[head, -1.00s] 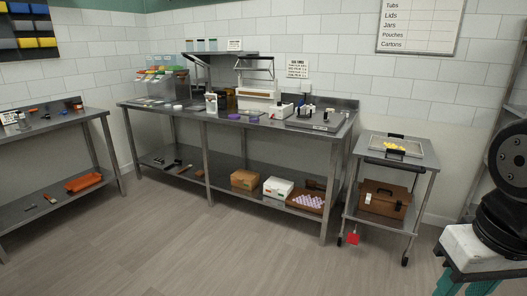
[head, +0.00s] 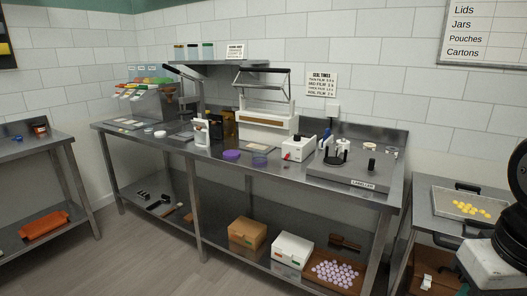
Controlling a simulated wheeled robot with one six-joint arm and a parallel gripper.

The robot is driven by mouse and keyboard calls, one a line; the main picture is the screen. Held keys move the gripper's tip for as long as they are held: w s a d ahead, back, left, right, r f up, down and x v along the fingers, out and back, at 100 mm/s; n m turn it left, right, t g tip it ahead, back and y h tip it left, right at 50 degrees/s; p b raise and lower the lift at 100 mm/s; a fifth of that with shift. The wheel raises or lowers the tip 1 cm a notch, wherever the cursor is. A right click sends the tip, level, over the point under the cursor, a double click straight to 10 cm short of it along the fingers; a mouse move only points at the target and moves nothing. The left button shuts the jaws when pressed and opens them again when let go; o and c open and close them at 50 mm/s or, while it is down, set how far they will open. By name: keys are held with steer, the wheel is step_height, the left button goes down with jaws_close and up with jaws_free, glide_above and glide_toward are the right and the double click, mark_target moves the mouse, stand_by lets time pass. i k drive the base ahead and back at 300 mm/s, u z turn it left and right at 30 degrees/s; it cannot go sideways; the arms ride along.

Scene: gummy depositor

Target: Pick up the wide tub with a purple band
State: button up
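The left one (head: 232,155) is solid purple and looks like a flat lid or tub. My gripper is not in view, and nothing of mine is near the tub.
The steel bench (head: 185,149) also carries a white press (head: 264,120), a small white machine (head: 298,148) and a grey labelling station (head: 355,172). A cart with a tray of yellow gummies (head: 470,208) stands at right. Floor before the bench is clear.

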mark_target(259, 153)
steer(key=i, duration=0.3)
steer(key=u, duration=1.85)
steer(key=i, duration=2.8)
steer(key=z, duration=3.8)
